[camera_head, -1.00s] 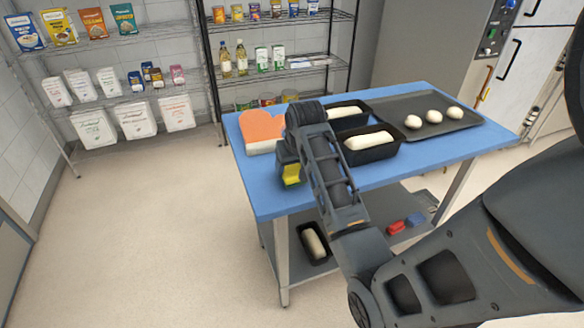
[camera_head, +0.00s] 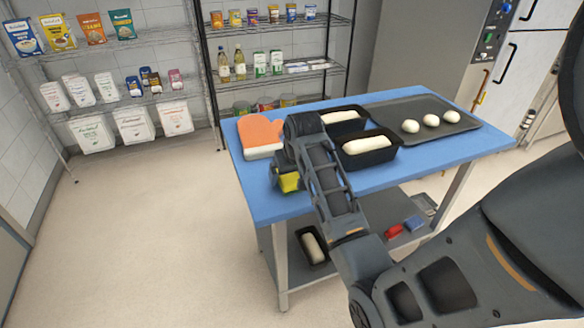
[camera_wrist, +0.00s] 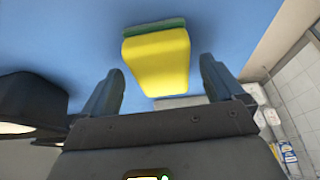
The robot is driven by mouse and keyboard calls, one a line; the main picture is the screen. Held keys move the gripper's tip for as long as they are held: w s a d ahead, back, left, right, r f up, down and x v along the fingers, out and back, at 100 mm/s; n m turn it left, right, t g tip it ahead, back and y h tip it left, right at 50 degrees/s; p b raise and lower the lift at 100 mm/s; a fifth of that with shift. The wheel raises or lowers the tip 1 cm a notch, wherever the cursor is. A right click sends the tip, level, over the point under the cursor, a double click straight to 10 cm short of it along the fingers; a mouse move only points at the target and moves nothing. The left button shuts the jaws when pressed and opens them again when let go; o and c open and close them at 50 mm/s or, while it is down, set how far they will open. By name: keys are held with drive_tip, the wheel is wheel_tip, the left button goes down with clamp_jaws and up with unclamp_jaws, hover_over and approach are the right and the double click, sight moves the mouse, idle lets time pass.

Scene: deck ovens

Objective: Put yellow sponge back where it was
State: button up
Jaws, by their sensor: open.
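The yellow sponge (camera_wrist: 157,62) has a green scouring layer along its far edge in the wrist view. It lies ahead of and partly between the fingertips of my gripper (camera_wrist: 160,72), with blue tabletop visible on both sides between it and the fingers. The gripper is open. In the head view the sponge (camera_head: 289,182) shows as a yellow patch under my gripper (camera_head: 287,174), at the left front part of the blue table (camera_head: 270,207). My gripper hides part of it there. I cannot tell whether its underside fully touches the table.
An orange oven mitt (camera_head: 260,132) lies just behind my gripper. Two black loaf pans (camera_head: 372,158) with dough stand to the right. A dark tray (camera_head: 445,124) with dough balls is at the far right. The lower shelf holds another loaf pan (camera_head: 312,246) and a red item (camera_head: 393,231).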

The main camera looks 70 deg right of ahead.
drive_tip(key=v, duration=1.1)
drive_tip(key=shift+r, duration=0.35)
drive_tip(key=s+a+f+n+t, duration=0.1)
drive_tip(key=a+f+n+t, duration=0.15)
drive_tip(key=a, duration=0.45)
drive_tip(key=s+a+f+n+t+h, duration=0.1)
drive_tip(key=a+f, duration=0.3)
drive_tip(key=a, duration=0.3)
drive_tip(key=s+a+f+n+t, duration=0.2)
drive_tip(key=a+f, duration=0.2)
drive_tip(key=a, duration=0.3)
drive_tip(key=s+a+r+n+t+y, duration=0.4)
drive_tip(key=s+a+r+t, duration=0.2)
drive_tip(key=s+a+r, duration=0.6)
drive_tip(key=s+a, duration=0.2)
drive_tip(key=shift+s+a+r, duration=0.15)
drive_tip(key=shift+s+a, duration=0.1)
drive_tip(key=shift+s, duration=0.15)
drive_tip(key=shift+f+b, duration=0.45)
drive_tip(key=shift+b, duration=0.25)
